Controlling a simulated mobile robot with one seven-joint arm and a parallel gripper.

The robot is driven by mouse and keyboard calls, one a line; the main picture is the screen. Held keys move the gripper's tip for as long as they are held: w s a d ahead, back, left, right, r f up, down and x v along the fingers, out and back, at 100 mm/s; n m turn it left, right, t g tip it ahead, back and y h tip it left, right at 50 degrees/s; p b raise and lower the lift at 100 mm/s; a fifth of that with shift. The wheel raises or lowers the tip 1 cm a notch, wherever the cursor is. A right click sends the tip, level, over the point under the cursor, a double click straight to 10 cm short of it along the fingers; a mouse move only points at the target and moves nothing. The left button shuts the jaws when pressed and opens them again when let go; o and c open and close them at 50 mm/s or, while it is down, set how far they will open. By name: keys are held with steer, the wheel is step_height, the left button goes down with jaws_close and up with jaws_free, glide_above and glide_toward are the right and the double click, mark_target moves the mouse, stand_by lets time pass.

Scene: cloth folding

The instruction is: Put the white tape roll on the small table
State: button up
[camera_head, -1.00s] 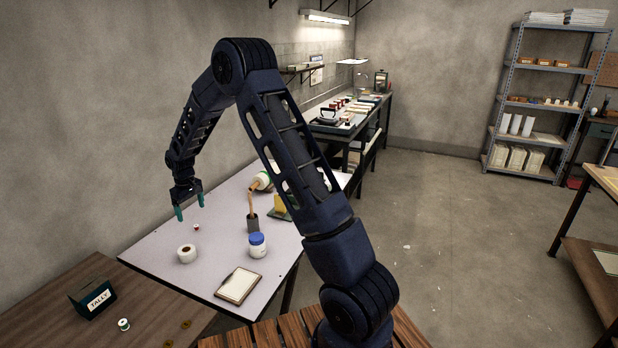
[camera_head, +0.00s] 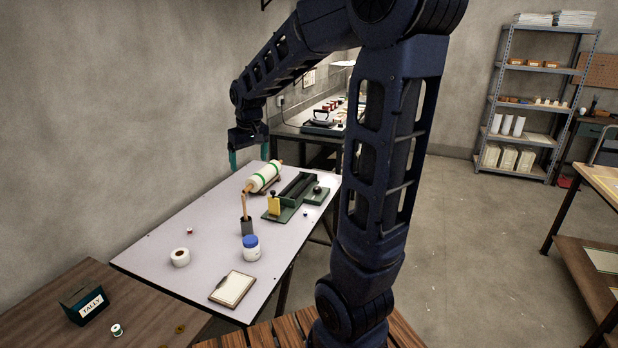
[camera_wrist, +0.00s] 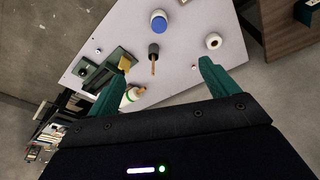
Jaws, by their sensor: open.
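The white tape roll (camera_head: 180,262) lies flat near the front left of a pale-topped table (camera_head: 210,215). It also shows in the wrist view (camera_wrist: 213,46), upper right. A brown wooden table (camera_head: 50,335) stands at lower left in the head view, close to the pale table. I cannot tell for certain which table the task calls small. My gripper (camera_head: 250,158) is open and empty, with green fingers pointing down, above the far part of the pale table and well away from the roll. In the wrist view the fingers (camera_wrist: 163,72) are spread apart.
On the pale table are a blue-lidded jar (camera_head: 251,252), a clipboard (camera_head: 232,289), a dark cup with a brush (camera_head: 247,227), a green device (camera_head: 293,197) and a green-banded roller (camera_head: 263,177). The brown table holds a TALLY box (camera_head: 84,306) and a spool (camera_head: 116,330).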

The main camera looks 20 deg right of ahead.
steer(key=s+d+r+m+t, duration=0.1)
steer(key=s+d, duration=0.4)
steer(key=s, duration=0.6)
steer(key=s+d+m, duration=0.2)
steer(key=s+d, duration=0.3)
steer(key=s, duration=0.6)
steer(key=shift+s+d+r+m+t, duration=0.25)
steer(key=shift+r+m+t, duration=0.05)
steer(key=shift+r+t, duration=0.1)
